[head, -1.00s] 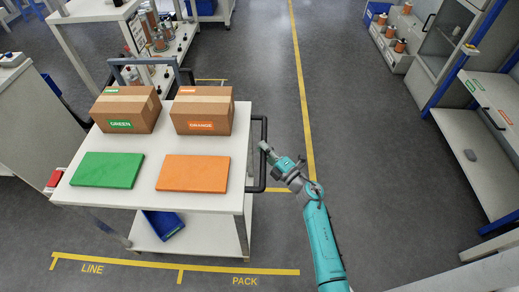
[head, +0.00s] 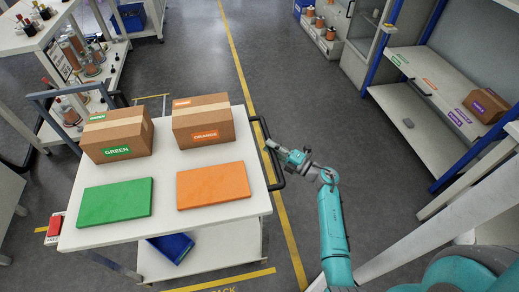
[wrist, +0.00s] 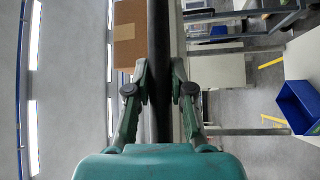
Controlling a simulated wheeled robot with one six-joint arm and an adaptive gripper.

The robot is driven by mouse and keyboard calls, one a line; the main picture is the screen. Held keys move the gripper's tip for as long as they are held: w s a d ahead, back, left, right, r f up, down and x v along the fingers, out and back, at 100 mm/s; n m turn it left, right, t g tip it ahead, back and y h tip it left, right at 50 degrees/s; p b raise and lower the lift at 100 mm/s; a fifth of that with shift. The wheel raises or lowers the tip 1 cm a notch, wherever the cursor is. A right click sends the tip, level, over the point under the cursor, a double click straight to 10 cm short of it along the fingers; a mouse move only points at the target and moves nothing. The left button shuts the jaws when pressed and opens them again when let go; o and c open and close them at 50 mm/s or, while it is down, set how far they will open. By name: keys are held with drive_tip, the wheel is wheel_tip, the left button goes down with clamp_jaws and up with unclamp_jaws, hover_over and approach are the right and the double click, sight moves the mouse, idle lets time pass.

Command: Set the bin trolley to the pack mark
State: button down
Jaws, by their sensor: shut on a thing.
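The bin trolley (head: 164,168) has a white top and lower shelf and stands left of my arm in the head view. Its black handle (head: 278,183) is on its right side. My gripper (head: 270,147) is shut on this handle, and in the wrist view the dark bar (wrist: 158,30) runs between the fingers. The pack mark (head: 222,288) is yellow floor lettering at the bottom edge, mostly cut off. Its yellow line (head: 245,275) runs beside the trolley's near side. The trolley's near right leg is close to the line's right end.
A green-labelled box (head: 116,137), an orange-labelled box (head: 203,124), a green mat (head: 115,203) and an orange mat (head: 213,185) lie on the trolley. A blue bin (head: 172,246) sits below. Shelving (head: 425,135) stands right; the aisle (head: 310,95) is clear.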

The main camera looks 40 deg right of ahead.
drive_tip(key=shift+s+d+f, duration=0.15)
drive_tip(key=shift+s+d, duration=0.1)
drive_tip(key=shift+d, duration=0.2)
drive_tip(key=c, duration=1)
unclamp_jaws()
drive_tip(key=shift+d, duration=0.15)
drive_tip(key=shift+s, duration=0.1)
drive_tip(key=v, duration=1.1)
drive_tip(key=shift+s, duration=0.4)
drive_tip(key=shift+d, duration=0.1)
